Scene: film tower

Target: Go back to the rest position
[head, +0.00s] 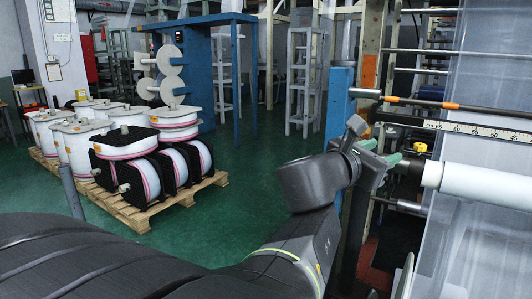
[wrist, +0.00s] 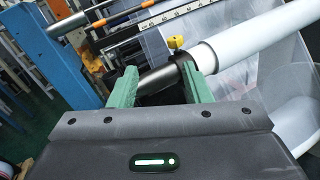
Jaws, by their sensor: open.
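My gripper shows in the wrist view (wrist: 162,76) with its two green fingers spread apart. It also shows in the head view (head: 393,152) at the right of centre, beside the film machine. A dark shaft (wrist: 160,78) with a white roll (wrist: 235,45) on it lies across the gap between the fingers in the wrist view. I cannot tell whether the fingers touch the shaft. In the head view the white roll (head: 485,185) is just right of the fingers. A yellow knob (wrist: 176,42) sits beyond the shaft.
Clear film (head: 490,70) hangs at the right, near a ruler bar (head: 480,131). A blue post (head: 338,105) stands behind my arm. A wooden pallet (head: 160,208) of wrapped reels (head: 85,150) is at the left. The green floor (head: 250,165) between is clear.

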